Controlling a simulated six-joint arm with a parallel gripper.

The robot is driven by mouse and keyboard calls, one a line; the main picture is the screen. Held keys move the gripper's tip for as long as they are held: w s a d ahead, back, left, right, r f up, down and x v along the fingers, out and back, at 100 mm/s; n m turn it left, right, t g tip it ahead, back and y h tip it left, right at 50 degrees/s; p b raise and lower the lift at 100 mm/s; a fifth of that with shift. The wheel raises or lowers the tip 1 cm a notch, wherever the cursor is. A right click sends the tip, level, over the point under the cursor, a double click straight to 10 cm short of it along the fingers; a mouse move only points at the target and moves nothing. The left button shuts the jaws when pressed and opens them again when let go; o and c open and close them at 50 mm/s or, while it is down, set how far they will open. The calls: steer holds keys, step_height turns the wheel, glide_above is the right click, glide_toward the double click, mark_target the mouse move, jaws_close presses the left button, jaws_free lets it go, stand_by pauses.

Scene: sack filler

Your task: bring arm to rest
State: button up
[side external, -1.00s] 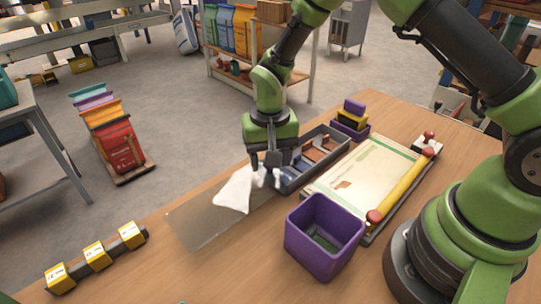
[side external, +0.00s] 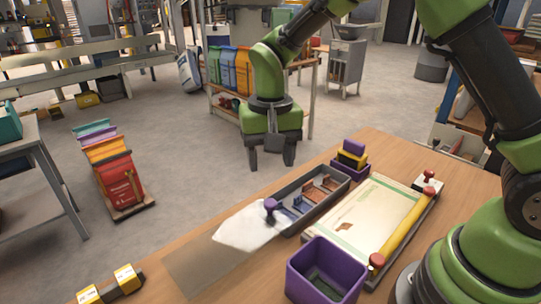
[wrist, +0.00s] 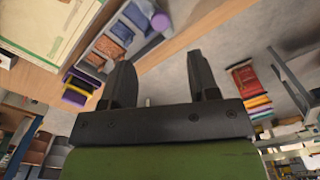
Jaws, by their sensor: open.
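My gripper (side external: 271,160) is open and empty, raised above and behind the far edge of the wooden table (side external: 215,240) in the side view. In the wrist view its two dark fingers (wrist: 160,90) stand apart with nothing between them. A white cloth-like piece (side external: 243,228) lies flat on the table beside the grey tray (side external: 290,235). A purple knob (side external: 271,205) stands at the tray's near end, and it also shows in the wrist view (wrist: 160,21).
The tray has compartments with brown and blue pieces. A purple bin (side external: 325,270) stands at the front. A board with a yellow roller (side external: 402,228) lies at the right. Yellow blocks (side external: 127,277) sit at the front left.

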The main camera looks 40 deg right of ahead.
steer(key=s+d+r+t+y, duration=0.1)
steer(key=s+r, duration=0.2)
steer(key=r, duration=0.2)
steer(key=s+d+r+t, duration=0.1)
steer(key=s+r+t, duration=0.15)
steer(key=r, duration=0.35)
steer(key=s+d+r+n+t+y, duration=0.1)
steer(key=s+r+n+t, duration=0.1)
steer(key=s, duration=1.2)
step_height(320, 180, up, 2)
steer(key=shift+d+r+t, duration=0.15)
steer(key=shift+d+t, duration=0.05)
steer(key=shift+t, duration=0.65)
